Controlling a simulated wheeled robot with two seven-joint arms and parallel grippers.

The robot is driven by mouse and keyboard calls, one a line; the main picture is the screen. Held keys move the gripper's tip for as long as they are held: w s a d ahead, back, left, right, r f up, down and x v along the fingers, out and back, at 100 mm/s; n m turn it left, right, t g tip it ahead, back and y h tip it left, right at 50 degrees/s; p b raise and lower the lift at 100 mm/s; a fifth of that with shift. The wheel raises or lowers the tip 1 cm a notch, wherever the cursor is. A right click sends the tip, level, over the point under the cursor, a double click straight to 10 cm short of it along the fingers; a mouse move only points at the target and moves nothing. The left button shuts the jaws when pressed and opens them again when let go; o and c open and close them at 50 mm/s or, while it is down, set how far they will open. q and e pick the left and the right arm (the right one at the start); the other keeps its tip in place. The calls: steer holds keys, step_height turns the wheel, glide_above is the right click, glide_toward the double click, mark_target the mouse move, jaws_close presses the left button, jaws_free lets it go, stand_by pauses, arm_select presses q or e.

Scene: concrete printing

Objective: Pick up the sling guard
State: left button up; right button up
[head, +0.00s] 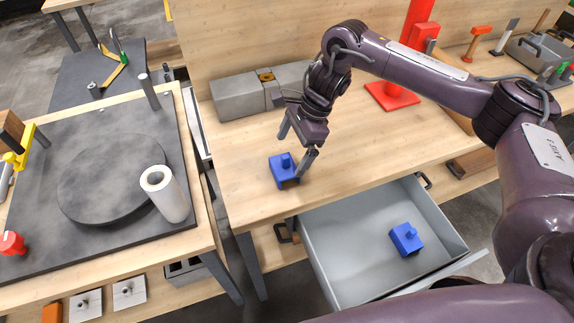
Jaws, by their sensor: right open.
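The other blue block (406,239) lies in the open grey drawer. My right gripper (297,150) is open and points down just above and beside the block on the bench. One finger is close to that block's right side; I cannot tell whether it touches. Nothing is held. My left gripper is out of view.
The open drawer (340,238) juts out below the bench (235,170). Grey concrete blocks (237,97) stand at the back of the bench, and a red post on a base (391,97) is to their right. A side table with a dark round plate (110,185) and a white roll (166,194) stands left.

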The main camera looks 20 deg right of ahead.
mark_target(282, 165)
steer(key=p+x, duration=0.3)
steer(key=x, duration=0.3)
steer(key=shift+w+a+f, duration=0.1)
steer(key=shift+w+a, duration=0.05)
steer(key=shift+a, duration=0.15)
steer(key=shift+f, duration=0.4)
steer(key=shift+c, duration=0.2)
steer(key=c, duration=1)
steer(key=shift+r, duration=0.1)
steer(key=shift+c, duration=0.2)
steer(key=shift+r, duration=0.1)
